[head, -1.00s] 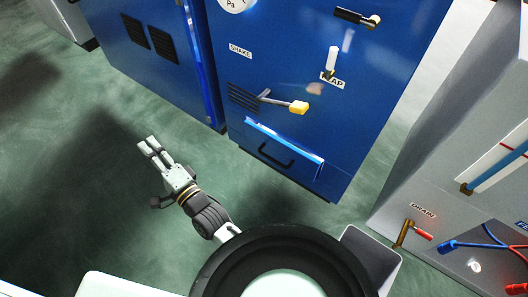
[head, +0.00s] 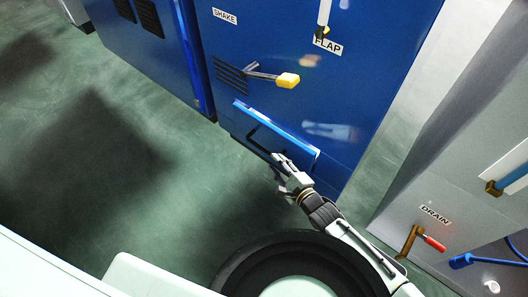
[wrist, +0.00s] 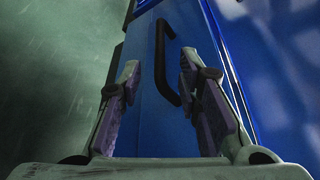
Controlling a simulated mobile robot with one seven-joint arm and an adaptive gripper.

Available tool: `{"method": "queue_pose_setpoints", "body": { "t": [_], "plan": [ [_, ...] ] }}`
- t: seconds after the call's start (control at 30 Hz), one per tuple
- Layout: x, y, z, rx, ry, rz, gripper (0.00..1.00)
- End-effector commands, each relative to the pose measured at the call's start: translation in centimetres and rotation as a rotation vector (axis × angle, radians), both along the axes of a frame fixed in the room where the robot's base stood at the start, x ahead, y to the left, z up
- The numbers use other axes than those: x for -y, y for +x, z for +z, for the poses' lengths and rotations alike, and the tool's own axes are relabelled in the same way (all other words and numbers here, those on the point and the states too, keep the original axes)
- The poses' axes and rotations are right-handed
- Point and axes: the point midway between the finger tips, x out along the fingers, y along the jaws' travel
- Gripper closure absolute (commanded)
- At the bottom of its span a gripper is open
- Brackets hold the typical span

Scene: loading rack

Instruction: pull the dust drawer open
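The dust drawer (head: 296,141) is a blue front with a bright upper edge, low on the blue cabinet. Its black bar handle (head: 255,141) shows left of my gripper (head: 277,162), which partly covers the drawer's lower right. In the wrist view the handle (wrist: 160,50) runs lengthwise between the two fingers of my gripper (wrist: 160,70). The fingers are spread, with a gap on each side of the handle. My gripper is open and holds nothing. I cannot tell whether the fingertips reach past the bar.
Above the drawer are a yellow-ended SHAKE lever (head: 287,80) and a white FLAP handle (head: 323,16). A grey unit (head: 450,150) with a red-handled DRAIN valve (head: 434,243) stands at right. The green floor (head: 150,190) at left is clear.

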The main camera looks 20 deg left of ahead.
Motion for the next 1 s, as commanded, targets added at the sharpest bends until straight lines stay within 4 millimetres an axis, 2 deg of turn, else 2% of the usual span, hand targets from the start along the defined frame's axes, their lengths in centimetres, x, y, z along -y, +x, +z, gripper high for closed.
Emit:
{"method": "queue_pose_setpoints", "body": {
  "t": [0.2,0.43,0.6,0.9,1.0],
  "plan": [
    [-3.5,2.5,-1.0,-0.001,0.003,0.002,0.69],
    [-6.2,4.8,-1.8,0.000,-0.001,0.003,0.69],
    [-7.1,5.5,-2.0,-0.002,0.000,0.002,0.69],
    [-7.1,5.7,-2.0,-0.001,-0.001,0.000,0.69],
    [-7.1,5.7,-2.0,-0.001,-0.001,0.001,0.75]
  ]
}}
